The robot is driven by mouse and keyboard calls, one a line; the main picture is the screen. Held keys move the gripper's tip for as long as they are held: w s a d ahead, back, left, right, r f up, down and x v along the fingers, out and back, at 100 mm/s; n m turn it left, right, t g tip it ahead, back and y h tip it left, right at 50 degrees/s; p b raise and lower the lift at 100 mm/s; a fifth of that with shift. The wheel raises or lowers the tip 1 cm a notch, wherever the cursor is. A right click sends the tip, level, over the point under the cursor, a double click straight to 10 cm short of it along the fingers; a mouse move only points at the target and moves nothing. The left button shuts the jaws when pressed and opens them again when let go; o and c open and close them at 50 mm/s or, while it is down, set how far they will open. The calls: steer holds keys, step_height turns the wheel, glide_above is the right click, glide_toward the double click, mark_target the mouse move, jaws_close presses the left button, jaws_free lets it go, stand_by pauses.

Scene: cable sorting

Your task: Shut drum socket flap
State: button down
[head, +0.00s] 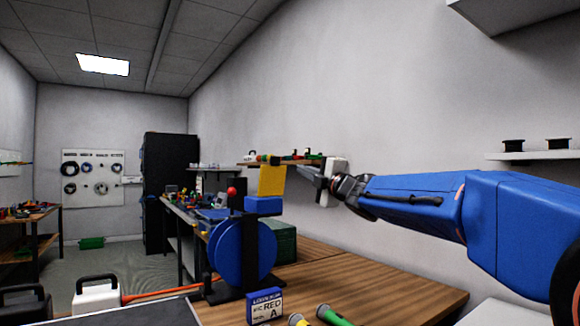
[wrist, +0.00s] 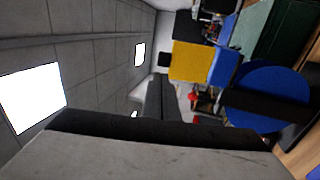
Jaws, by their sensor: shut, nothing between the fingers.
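The blue cable drum (head: 243,252) stands on the wooden bench, with a red ball knob (head: 232,191) above it. A blue socket box (head: 263,206) sits at its top right. The yellow flap (head: 272,180) stands up from this box, open. My gripper (head: 303,170) is shut and empty, just right of the flap's upper part in the head view, pointing left. In the wrist view the scene is turned sideways: the flap (wrist: 190,62), the socket box (wrist: 227,65) and the drum (wrist: 265,95) lie beyond my shut fingers (wrist: 155,98). I cannot tell whether they touch the flap.
A blue box marked RED A (head: 265,306) and a green-handled tool (head: 332,316) are at the bench's (head: 400,285) front. A dark green case (head: 284,240) stands behind the drum. A wall shelf (head: 285,162) with small items is behind my gripper. The bench's right part is clear.

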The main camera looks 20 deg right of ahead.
mark_target(277, 158)
steer(key=x, duration=1.3)
steer(key=shift+w, duration=0.15)
steer(key=shift+w+a, duration=0.1)
steer(key=shift+r, duration=0.1)
